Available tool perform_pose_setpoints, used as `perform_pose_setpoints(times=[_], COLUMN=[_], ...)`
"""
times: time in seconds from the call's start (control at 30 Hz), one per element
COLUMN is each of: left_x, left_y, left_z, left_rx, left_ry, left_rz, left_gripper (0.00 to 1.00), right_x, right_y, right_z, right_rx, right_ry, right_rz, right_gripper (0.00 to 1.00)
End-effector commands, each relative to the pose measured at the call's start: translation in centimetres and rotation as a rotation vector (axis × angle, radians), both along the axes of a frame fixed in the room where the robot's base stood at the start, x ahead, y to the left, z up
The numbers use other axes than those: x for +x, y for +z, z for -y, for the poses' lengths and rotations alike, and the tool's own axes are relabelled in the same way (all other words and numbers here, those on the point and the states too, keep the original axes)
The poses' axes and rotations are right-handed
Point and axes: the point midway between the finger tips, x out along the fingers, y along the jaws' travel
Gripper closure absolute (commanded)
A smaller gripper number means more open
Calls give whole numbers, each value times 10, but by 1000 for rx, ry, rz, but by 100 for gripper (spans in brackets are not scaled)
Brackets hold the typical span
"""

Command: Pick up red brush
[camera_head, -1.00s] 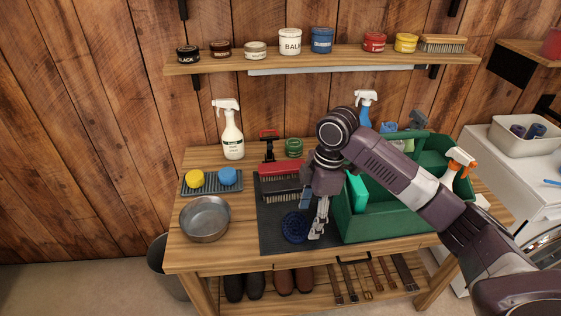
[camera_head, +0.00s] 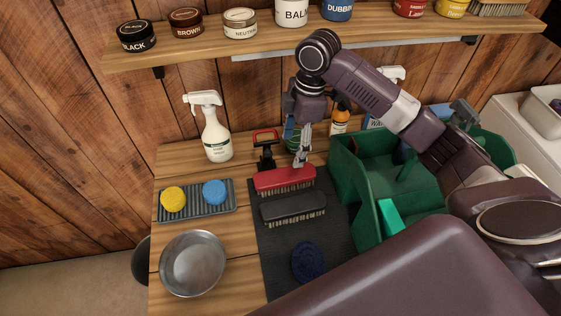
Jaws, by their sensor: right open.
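The red brush (camera_head: 284,180) lies bristles down at the back of the dark mat (camera_head: 313,236). A black brush (camera_head: 293,207) lies just in front of it, and a round blue curry comb (camera_head: 308,261) lies nearer the front. My right gripper (camera_head: 301,163) is open and points down at the right part of the red brush's back edge. Its fingertips overlap the brush in the picture; I cannot tell whether they touch it. My left gripper is not in view.
A green tote (camera_head: 372,217) stands close on the right. A black and red tool (camera_head: 265,149) stands behind the brush. A metal bowl (camera_head: 193,263), a sponge tray (camera_head: 226,203) and a white spray bottle (camera_head: 212,131) are on the left. The shelf (camera_head: 190,52) runs above.

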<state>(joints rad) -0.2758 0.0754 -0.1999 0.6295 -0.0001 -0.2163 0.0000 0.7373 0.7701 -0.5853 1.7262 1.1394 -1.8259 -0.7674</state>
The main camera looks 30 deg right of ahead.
Motion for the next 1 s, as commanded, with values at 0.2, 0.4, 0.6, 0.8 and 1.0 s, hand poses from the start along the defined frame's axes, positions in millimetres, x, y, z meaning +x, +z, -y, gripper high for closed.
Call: perform_pose_setpoints(times=[0.2, 0.4, 0.6, 0.8, 1.0], left_x=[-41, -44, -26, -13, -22], left_y=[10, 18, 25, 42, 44], left_z=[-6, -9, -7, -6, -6], left_rx=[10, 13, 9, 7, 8], left_ry=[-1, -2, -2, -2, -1], left_rz=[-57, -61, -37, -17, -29], left_gripper=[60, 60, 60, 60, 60], right_x=[-1, 1, 3, 8, 9], right_y=[-30, -59, -72, -97, -116], right_z=[-5, -9, -11, -13, -15], right_rx=[0, 0, 0, 0, -1], right_ry=[-1, -1, -1, 0, 0], right_rz=[-7, -3, -5, -5, -1], right_gripper=[38, 38, 38, 38, 38])
